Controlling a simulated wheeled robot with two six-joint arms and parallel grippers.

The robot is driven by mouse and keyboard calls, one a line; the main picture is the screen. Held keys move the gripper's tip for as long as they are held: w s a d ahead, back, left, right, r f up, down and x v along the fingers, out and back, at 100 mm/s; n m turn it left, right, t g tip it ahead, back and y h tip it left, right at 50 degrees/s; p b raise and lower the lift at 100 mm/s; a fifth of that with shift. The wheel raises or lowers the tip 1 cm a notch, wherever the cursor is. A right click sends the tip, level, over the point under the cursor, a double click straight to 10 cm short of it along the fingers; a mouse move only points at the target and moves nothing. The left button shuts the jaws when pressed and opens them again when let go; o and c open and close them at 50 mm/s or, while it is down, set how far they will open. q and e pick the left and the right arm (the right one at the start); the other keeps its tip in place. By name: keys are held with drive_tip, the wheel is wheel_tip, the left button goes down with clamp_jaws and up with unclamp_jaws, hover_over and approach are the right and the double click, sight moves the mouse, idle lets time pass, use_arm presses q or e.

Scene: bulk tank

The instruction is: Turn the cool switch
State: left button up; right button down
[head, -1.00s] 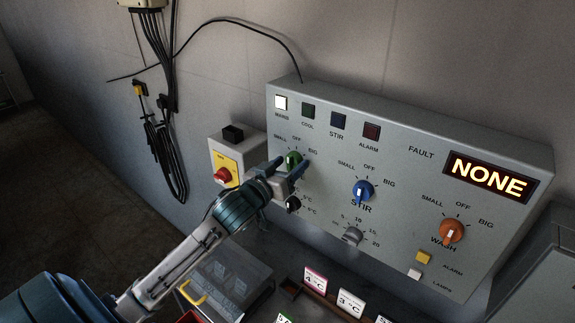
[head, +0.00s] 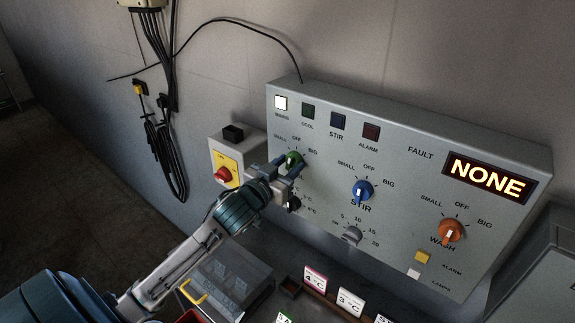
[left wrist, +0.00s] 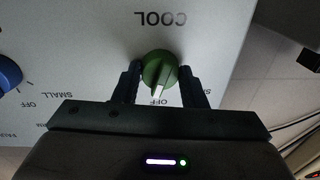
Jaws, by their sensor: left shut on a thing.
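The cool switch is a green round knob (head: 291,159) with a white pointer mark, at the left of the grey control panel (head: 410,150). My left gripper (head: 286,167) reaches it from below left and is shut on it. In the left wrist view, the knob (left wrist: 160,68) sits between the two dark fingers (left wrist: 158,84), below the upside-down word COOL. Its white mark points down that picture, toward the gripper body. The cool lamp (head: 308,111) looks dark. My right gripper is not in view.
A blue stir knob (head: 362,190) and an orange wash knob (head: 451,230) stand to the right. A small black knob (head: 294,203) is close below the gripper. A box with a red knob (head: 222,174) is at the left. The fault display (head: 489,179) reads NONE.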

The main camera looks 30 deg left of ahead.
use_arm(q)
drive_tip(key=m, duration=0.4)
drive_tip(key=shift+a+m+h+p, duration=0.1)
drive_tip(key=shift+m+h+p, duration=0.25)
drive_tip(key=shift+m, duration=1.05)
drive_tip(key=o, duration=1)
